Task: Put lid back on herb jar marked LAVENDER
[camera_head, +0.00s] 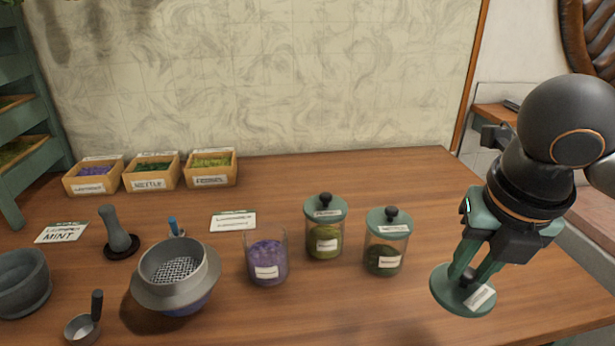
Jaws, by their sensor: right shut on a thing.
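An open glass jar (266,258) with purple contents and a small white label stands at the middle of the table. The label is too small to read. My right gripper (468,279) is shut on a round green lid (449,300) by its dark knob. The lid has a white label on top and is at the right, well apart from the open jar. Its height above the table is hard to tell. My left gripper is out of view.
Two lidded jars, one with green contents (324,242) and one darker (383,258), stand between the open jar and the held lid. A sieve bowl (197,291) is left of the open jar. A card (233,222) and wooden boxes (210,181) are behind.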

